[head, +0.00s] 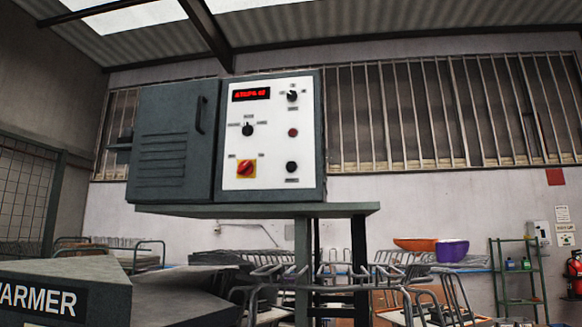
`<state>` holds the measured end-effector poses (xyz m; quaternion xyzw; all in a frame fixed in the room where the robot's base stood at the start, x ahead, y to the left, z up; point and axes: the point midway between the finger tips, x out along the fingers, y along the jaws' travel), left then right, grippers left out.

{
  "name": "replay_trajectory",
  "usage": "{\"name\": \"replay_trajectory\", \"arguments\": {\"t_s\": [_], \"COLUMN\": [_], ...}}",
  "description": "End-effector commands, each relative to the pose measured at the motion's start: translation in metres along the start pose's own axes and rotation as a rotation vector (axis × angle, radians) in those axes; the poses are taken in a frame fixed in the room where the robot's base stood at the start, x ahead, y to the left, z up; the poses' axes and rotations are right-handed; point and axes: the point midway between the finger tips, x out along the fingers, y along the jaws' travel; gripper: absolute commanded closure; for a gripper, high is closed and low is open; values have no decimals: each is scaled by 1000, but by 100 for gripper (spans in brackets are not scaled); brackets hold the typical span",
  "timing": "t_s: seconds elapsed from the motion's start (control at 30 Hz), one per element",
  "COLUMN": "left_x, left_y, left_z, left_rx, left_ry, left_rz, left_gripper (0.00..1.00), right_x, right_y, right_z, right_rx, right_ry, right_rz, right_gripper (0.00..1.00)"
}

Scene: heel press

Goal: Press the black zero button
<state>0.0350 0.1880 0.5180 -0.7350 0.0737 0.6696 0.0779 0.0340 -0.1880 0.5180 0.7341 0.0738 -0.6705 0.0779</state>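A white control panel (269,150) is on the front of a dark grey cabinet (172,143), which stands on a raised grey stand (330,210). A round black button (291,166) is at the panel's lower right, with a small label under it too small to read. Above it is a small dark red button or lamp (293,132). A red-on-yellow rotary switch (246,168) is at the lower left. Two black knobs, one at the middle left (247,129) and one at the top right (292,95), and a red lit display (250,94) are also on the panel. Neither gripper is in view.
A grey block marked "WARMER" (60,295) is at the lower left, near dark slabs (190,290). Metal tube frames (410,290) stand below and right of the stand. Orange (414,244) and purple (452,250) bowls sit behind. Nothing visible covers the panel's front.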

Motion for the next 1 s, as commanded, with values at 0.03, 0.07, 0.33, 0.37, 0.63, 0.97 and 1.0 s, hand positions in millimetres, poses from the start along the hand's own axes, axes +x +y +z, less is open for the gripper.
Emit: {"name": "replay_trajectory", "arguments": {"t_s": [0.03,0.07,0.33,0.37,0.63,0.97,1.0], "left_x": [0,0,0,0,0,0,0], "left_y": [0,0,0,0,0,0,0], "left_z": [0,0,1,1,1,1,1], "left_rx": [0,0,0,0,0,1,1], "left_ry": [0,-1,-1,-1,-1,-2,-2], "left_rz": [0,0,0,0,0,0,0], "left_gripper": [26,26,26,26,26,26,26], "right_x": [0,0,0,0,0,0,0], "right_y": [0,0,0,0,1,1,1], "right_z": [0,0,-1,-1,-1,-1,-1], "right_rx": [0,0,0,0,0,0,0], "right_ry": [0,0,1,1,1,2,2], "right_rz": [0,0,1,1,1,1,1], "right_gripper": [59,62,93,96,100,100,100]}}
